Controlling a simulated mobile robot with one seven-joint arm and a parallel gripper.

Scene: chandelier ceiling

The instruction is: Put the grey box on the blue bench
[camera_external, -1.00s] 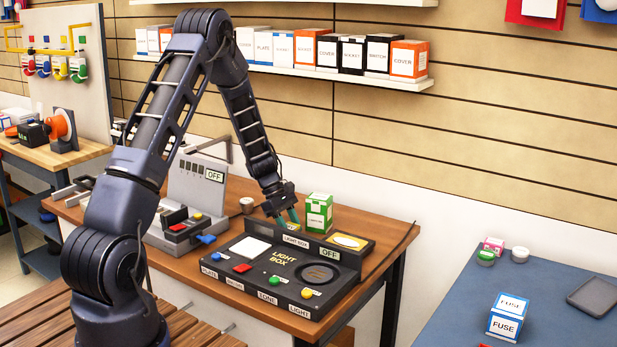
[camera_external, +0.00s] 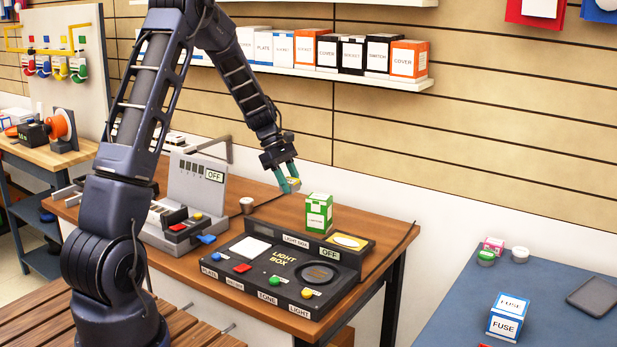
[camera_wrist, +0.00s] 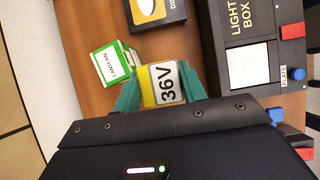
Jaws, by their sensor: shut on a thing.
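My gripper (camera_external: 289,183) is in the air above the wooden table, near the back of the black light box. In the wrist view its teal fingers (camera_wrist: 161,88) are shut on a small box (camera_wrist: 168,85). The box's visible face is yellow and whitish-grey, marked "36V". The small box is partly hidden between the fingers in the external view (camera_external: 294,184). I cannot tell the colour of its other sides. The blue bench (camera_external: 450,310) stands at the lower right, apart from the table.
A green and white box (camera_external: 319,213) stands just right of my gripper, behind the light box (camera_external: 265,270). On the bench are a blue-white FUSE box (camera_external: 506,318), a flat dark grey pad (camera_external: 595,297) and small round items.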

